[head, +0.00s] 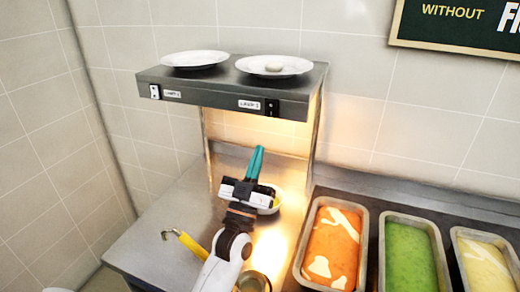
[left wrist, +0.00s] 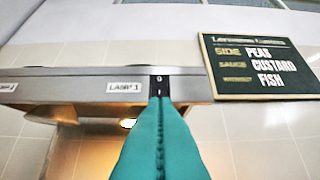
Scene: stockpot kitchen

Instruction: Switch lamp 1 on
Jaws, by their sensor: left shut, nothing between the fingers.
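The lamp 1 switch (head: 271,107) is a small black rocker on the front edge of the metal shelf, right of its "LAMP 1" label (head: 249,104). In the left wrist view the switch (left wrist: 159,86) shows marks on its face, right of the label (left wrist: 124,87). My left gripper (head: 257,152) has teal fingers, shut and empty, pointing up below the shelf front. In the left wrist view its fingertips (left wrist: 160,103) overlap the switch's lower part; I cannot tell whether they touch. Warm light shines under the shelf's right side. My right gripper is not in view.
A second switch (head: 155,91) with its own label sits at the shelf's left end. Two white plates (head: 274,66) rest on top of the shelf. Food pans (head: 410,257) line the right.

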